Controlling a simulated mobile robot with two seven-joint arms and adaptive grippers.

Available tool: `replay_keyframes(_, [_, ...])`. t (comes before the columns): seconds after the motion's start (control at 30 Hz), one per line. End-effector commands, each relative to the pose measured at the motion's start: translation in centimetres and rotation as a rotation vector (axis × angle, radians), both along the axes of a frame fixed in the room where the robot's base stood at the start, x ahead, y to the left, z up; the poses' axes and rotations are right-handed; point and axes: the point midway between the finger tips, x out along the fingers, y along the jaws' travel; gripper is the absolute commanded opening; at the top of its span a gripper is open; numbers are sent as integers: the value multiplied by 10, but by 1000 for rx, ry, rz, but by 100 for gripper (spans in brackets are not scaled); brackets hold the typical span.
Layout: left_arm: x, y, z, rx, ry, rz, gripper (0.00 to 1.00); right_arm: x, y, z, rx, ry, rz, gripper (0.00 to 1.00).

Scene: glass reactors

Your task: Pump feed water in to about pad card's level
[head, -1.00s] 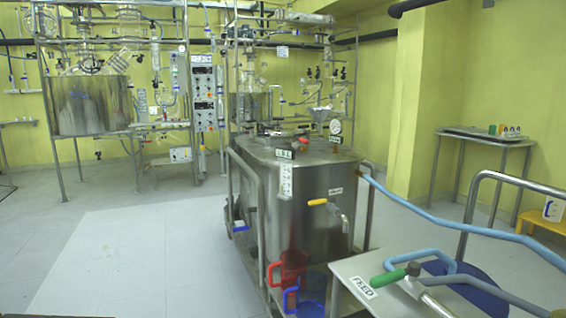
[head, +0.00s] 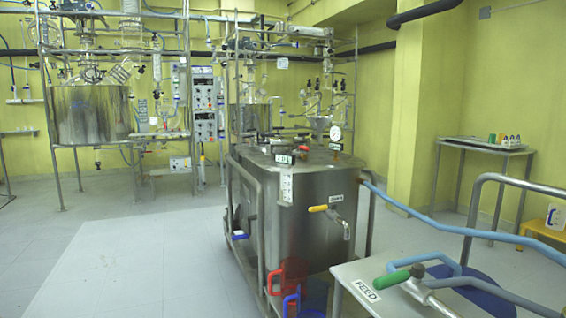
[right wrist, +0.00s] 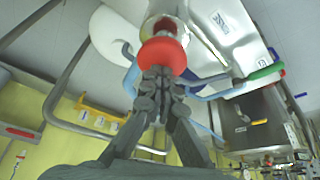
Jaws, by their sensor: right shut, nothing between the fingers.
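The steel tank (head: 300,225) stands in the middle of the head view, with a narrow white marked strip (head: 286,187) on its front and a small dark-edged card (head: 283,160) above it. The card's writing is too small to read. A yellow-handled tap (head: 325,209) is on its front. A FEED label (head: 365,290) lies by a green-handled lever (head: 391,281) on the near right cart. My right gripper (right wrist: 157,80) is shut and empty in the right wrist view, its tips close to a red round knob (right wrist: 162,54); contact is unclear. My left gripper is out of view.
A blue hose (head: 430,216) runs from the tank to the right. Red (head: 295,277) and blue (head: 290,304) jugs sit low before the tank. A side table (head: 485,146) stands at the back right. The floor at left is clear.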

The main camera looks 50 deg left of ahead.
Motion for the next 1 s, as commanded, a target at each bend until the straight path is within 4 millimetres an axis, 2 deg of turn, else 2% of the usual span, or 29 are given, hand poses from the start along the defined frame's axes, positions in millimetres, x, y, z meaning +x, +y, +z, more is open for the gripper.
replay_keyframes(0.17, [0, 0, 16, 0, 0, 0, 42, -1, 0, 16, -4, 6, 0, 0])
replay_keyframes(0.5, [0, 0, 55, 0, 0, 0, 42, -1, 0, 66, -4, 3, 0, 0])
replay_keyframes(0.53, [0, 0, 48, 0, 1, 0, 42, 0, 0, 65, -3, 2, -1, 0])
replay_keyframes(0.7, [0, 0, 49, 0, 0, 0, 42, 0, 0, 85, -3, 1, 0, 0])
replay_keyframes(1.0, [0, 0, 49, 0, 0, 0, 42, 0, 0, 88, -2, 2, 1, 0])
